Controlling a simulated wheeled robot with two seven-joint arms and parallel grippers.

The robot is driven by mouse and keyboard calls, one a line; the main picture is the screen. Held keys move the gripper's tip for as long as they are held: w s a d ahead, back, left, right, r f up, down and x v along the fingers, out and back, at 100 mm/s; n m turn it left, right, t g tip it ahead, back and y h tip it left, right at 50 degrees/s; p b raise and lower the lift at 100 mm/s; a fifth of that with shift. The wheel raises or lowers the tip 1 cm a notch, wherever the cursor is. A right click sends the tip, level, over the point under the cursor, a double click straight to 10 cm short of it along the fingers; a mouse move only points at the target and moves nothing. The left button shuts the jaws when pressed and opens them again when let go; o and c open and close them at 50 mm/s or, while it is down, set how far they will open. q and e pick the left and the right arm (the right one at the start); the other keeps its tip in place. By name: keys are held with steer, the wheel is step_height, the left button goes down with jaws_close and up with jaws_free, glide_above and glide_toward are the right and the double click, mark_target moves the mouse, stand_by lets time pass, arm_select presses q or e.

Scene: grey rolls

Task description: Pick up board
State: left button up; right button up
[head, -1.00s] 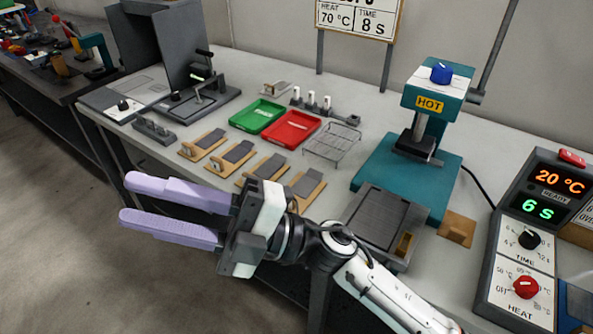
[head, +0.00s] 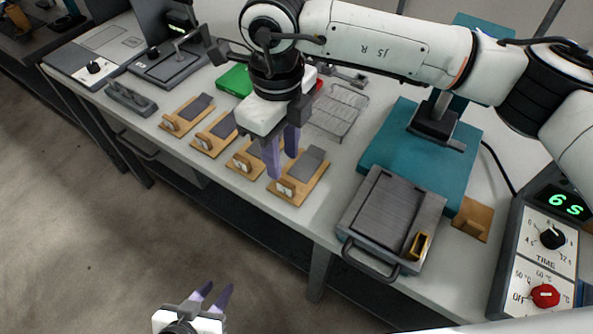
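Several wooden boards with dark grey pads and a small upright block at the front lie in a row on the bench. The far-left board (head: 173,124), the second board (head: 207,146) and the third board (head: 240,163) are at the left; the rightmost board (head: 314,187) is nearest the grey press plate. My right gripper (head: 283,167) points down with its purple fingers apart, between the third and rightmost boards and partly covering them. I see nothing held; contact cannot be told. My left gripper (head: 212,292) is low at the bottom edge, fingers apart and empty, away from the bench.
A grey plate with a handle (head: 384,218) sits at the bench's front, before the teal press (head: 408,150). A wire rack (head: 340,112) and green tray (head: 234,82) lie behind the boards. The control box (head: 547,235) stands right.

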mark_target(286, 182)
step_height(286, 182, down, 8)
steer(key=shift+w+d+r+p, duration=0.15)
steer(key=shift+r+p, duration=0.1)
steer(key=shift+p, duration=0.45)
jaws_close()
